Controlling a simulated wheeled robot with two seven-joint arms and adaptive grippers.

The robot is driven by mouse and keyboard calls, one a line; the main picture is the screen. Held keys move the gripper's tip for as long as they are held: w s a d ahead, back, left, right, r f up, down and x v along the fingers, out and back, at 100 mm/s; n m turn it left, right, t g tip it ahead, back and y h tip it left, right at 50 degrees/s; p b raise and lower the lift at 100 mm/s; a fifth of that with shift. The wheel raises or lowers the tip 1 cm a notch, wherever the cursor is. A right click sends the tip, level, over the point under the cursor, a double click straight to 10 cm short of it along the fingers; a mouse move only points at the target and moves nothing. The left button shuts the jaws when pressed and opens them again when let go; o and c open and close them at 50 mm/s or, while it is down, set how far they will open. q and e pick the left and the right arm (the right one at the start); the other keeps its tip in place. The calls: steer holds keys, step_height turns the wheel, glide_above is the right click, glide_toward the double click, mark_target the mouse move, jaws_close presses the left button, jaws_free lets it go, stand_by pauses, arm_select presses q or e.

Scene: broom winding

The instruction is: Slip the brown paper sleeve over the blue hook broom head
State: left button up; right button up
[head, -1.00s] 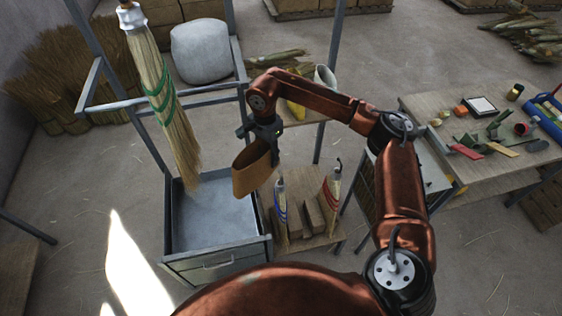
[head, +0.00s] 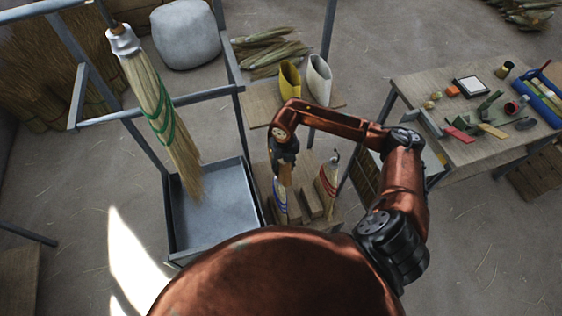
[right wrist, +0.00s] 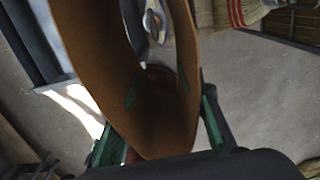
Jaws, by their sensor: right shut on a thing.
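The brown paper sleeve (right wrist: 85,50) is an open loop in the right wrist view. My right gripper (right wrist: 158,132) is shut on it, with green fingertips at either side. In the head view my right gripper (head: 284,158) holds the sleeve, mostly hidden, right above the blue-banded broom head (head: 280,196), which stands upright on a low wooden stand. My left gripper is not in view.
A red-banded broom head (head: 327,180) stands close to the right. A green-banded broom (head: 160,105) hangs at the left over a grey metal tray (head: 215,200). Yellow (head: 290,80) and white (head: 318,80) holders stand behind. A tool table (head: 475,140) is at the right.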

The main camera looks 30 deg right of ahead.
steer(key=shift+f+b, duration=0.45)
steer(key=shift+f, duration=0.1)
stand_by(0.4)
step_height(320, 180, down, 7)
steer(key=b, duration=0.5)
steer(key=shift+f, duration=0.15)
stand_by(0.7)
step_height(320, 180, down, 9)
steer(key=b, duration=0.6)
stand_by(1.3)
